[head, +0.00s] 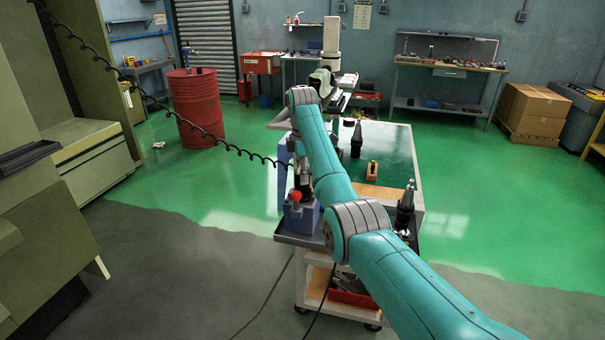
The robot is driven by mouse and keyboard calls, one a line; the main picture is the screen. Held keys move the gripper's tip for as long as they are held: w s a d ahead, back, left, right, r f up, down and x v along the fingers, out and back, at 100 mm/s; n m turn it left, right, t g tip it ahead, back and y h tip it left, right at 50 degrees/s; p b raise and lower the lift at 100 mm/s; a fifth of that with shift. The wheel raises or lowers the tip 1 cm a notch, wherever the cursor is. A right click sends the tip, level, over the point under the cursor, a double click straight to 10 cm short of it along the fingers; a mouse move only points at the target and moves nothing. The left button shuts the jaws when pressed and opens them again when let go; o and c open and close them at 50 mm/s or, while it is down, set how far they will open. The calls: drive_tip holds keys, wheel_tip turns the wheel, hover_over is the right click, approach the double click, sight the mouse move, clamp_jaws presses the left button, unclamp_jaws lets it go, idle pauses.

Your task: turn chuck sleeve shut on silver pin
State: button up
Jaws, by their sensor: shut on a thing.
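My gripper (303,184) is small and dark in the head view, pointing down at the left side of the cart, partly covered by my teal arm. It is shut at the top of a blue fixture block (301,217), where the chuck sleeve appears to be. The sleeve is too small and too covered to make out clearly. I cannot make out the silver pin. A red part (296,196) shows at the block's top, just below the gripper.
The cart's green top (398,150) carries a black tool holder (356,142), an orange-and-black item (372,171) and another dark holder (405,207) at the right front. A coiled black cable (205,131) hangs across to the gripper area. A red drum (197,112) stands at the left.

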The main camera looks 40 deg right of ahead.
drive_tip(key=m, duration=0.5)
drive_tip(key=shift+m, duration=3)
drive_tip(key=o, duration=1.2)
drive_tip(key=shift+c, duration=0.2)
